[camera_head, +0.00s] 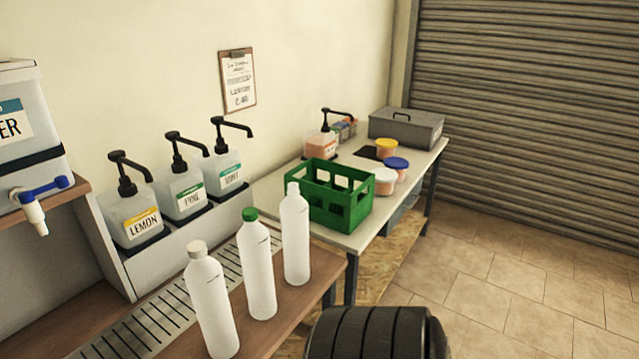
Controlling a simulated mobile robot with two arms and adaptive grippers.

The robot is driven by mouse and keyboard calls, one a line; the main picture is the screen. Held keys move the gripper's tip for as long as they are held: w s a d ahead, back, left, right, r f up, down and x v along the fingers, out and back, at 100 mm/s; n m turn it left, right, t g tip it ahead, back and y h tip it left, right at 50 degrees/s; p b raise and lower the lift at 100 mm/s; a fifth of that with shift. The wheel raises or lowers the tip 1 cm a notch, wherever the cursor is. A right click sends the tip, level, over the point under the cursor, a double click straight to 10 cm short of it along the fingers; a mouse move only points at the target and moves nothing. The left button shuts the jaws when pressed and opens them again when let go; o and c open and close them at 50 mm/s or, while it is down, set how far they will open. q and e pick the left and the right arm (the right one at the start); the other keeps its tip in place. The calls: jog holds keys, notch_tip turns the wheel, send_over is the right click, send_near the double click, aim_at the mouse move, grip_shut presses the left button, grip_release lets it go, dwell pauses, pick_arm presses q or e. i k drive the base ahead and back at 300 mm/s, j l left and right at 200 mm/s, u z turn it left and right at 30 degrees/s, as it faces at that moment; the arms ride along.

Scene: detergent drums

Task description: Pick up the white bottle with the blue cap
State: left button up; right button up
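Three white bottles stand upright in a row on the brown wooden counter. I see no blue cap on any bottle. The only blue lid I see is on a low, wide tub (396,166) on the farther table. Neither of my grippers is in view.
Pump dispensers, including the lemon one (134,212), stand behind the bottles over a slotted drain grate (150,325). A green crate (327,206), a yellow-lidded tub (385,148) and a grey box (406,127) are on the farther table. The tiled floor at right is clear.

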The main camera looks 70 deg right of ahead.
aim_at(294, 209)
jog(key=k+z, duration=0.15)
jog(key=z, duration=1.85)
